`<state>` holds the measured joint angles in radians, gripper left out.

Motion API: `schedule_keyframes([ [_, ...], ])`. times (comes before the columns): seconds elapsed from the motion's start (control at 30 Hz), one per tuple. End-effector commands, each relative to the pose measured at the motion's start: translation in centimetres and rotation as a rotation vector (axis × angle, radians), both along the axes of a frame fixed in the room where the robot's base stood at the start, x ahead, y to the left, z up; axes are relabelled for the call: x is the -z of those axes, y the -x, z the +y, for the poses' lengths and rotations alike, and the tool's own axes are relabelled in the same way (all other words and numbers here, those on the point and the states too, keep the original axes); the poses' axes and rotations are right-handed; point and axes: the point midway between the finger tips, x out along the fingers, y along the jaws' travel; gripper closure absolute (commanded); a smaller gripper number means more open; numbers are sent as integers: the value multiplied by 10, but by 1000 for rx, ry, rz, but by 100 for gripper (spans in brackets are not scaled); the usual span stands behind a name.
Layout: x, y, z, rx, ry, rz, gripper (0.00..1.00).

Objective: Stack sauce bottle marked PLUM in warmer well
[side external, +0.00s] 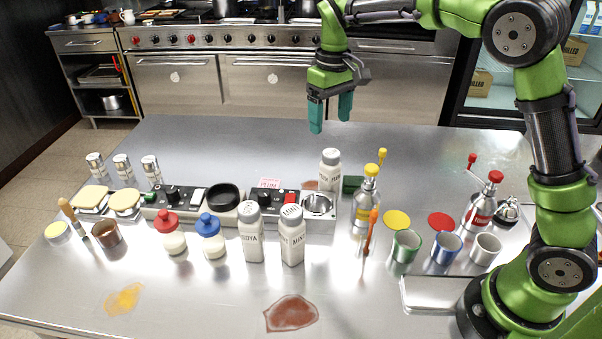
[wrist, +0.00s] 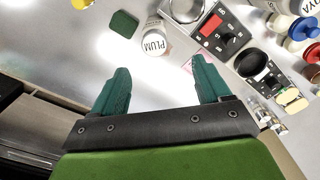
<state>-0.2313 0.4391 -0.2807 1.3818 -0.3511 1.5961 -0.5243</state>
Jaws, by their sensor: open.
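The white PLUM bottle (side external: 330,172) stands upright on the steel table just behind the warmer in the side view. Its marked top (wrist: 154,43) faces the camera in the wrist view, ahead of and between my fingers. The warmer well (side external: 317,205) is a round metal opening at the right end of the warmer, beside a red switch. It appears empty, and part of it shows at the wrist view's top edge (wrist: 184,8). My gripper (side external: 331,123) is open and empty, high above and behind the bottle. Its teal fingers (wrist: 160,67) point down, apart from everything.
White bottles marked SOYA (side external: 250,238) and apparently MINT (side external: 291,240) stand in front of the warmer. A yellow-topped dispenser (side external: 366,205) stands right of the well. A dark green pad (side external: 352,184) lies beside the PLUM bottle. The table behind is clear.

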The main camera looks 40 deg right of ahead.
Motion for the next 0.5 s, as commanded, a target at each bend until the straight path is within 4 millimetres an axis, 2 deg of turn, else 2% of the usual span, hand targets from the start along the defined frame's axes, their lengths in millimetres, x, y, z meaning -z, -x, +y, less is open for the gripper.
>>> schedule_keyframes([
  [0.3,70,1,-1,0,1,5,24],
  [0.5,97,1,-1,0,2,3,24],
])
